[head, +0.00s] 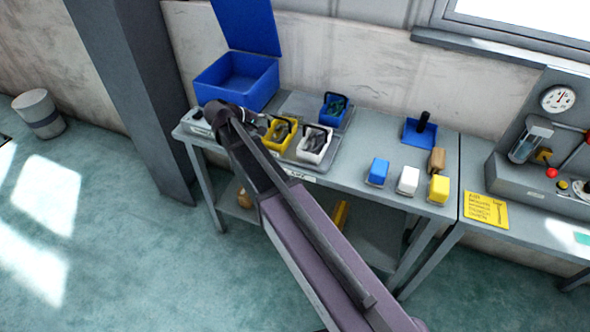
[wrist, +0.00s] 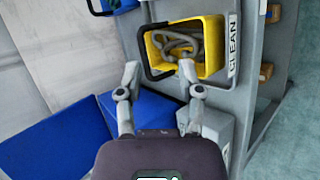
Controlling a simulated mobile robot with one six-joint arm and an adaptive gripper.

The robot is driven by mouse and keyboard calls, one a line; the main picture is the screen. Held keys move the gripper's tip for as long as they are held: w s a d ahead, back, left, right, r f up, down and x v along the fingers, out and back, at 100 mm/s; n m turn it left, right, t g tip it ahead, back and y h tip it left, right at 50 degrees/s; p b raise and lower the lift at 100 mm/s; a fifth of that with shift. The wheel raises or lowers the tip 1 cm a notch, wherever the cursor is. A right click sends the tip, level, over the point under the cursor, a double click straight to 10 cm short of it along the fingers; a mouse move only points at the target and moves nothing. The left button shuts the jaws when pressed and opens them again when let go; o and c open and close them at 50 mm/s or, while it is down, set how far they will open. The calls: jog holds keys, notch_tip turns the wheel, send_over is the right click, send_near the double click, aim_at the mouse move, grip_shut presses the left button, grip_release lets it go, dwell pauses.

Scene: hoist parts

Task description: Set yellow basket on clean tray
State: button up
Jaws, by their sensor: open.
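The yellow basket (head: 279,134) stands on the left part of the grey bench, with grey curved parts in it. In the wrist view the yellow basket (wrist: 212,47) has a dark handle around its left side, and a white label reading CLEAN (wrist: 233,45) lies along its right side. My gripper (wrist: 159,69) is open and empty beside the basket's near end; its right fingertip overlaps the basket's edge in the picture. I cannot tell whether it touches. In the head view my arm hides the bench in front of the basket.
A white basket (head: 315,144) and a blue basket (head: 333,111) stand close to the yellow one. A blue bin (head: 238,84) with its lid raised stands behind my gripper. Blue, white and yellow blocks (head: 439,188) stand farther right. Bare bench (head: 367,143) lies between.

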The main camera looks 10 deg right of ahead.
jog(key=s+d+f+m+g+y, duration=0.1)
jog(key=s+d+f+m+y, duration=0.1)
jog(key=s, duration=0.5)
jog(key=s+d+f+m+g+y, duration=0.1)
jog(key=s+d+f+m+y, duration=0.1)
jog(key=s+y, duration=0.2)
jog(key=s+d+f+m+g+y, duration=0.2)
jog(key=s+d+f+m+y, duration=0.1)
jog(key=s, duration=0.8)
jog(key=shift+y, duration=0.3)
jog(key=shift+d, duration=0.1)
jog(key=shift+r+p, duration=0.35)
jog(key=shift+p, duration=0.05)
